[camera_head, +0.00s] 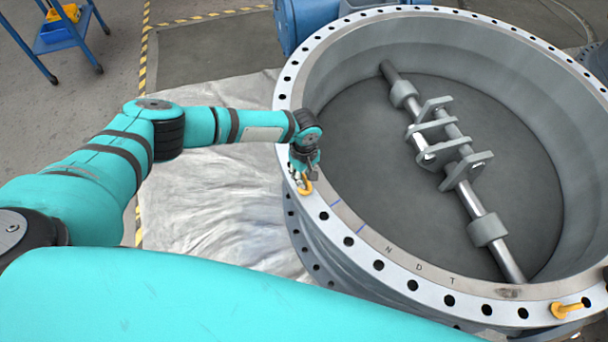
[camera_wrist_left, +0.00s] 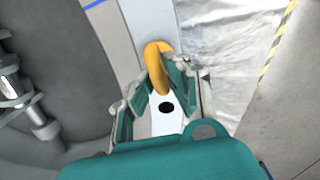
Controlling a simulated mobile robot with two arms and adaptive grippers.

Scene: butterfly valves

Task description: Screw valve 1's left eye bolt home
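Valve 1 (camera_head: 345,217) is a large grey ring lying flat, with a bolt-hole rim. Its left eye bolt (camera_head: 306,188), yellow, stands at the rim's left side. In the left wrist view, the eye bolt's ring (camera_wrist_left: 158,50) is between my left gripper's fingertips, with no clear gap on either side. My left gripper (camera_head: 305,175) reaches down over the rim and looks shut on the eye bolt. The fingers hide part of the ring and its shank; how deep it sits is hidden. My right gripper is out of view.
Another yellow eye bolt (camera_head: 567,309) stands on the rim at lower right. A shaft with brackets (camera_head: 440,140) crosses inside the valve. A white sheet (camera_head: 215,200) lies left of it. A blue cart (camera_head: 58,38) stands at the upper left.

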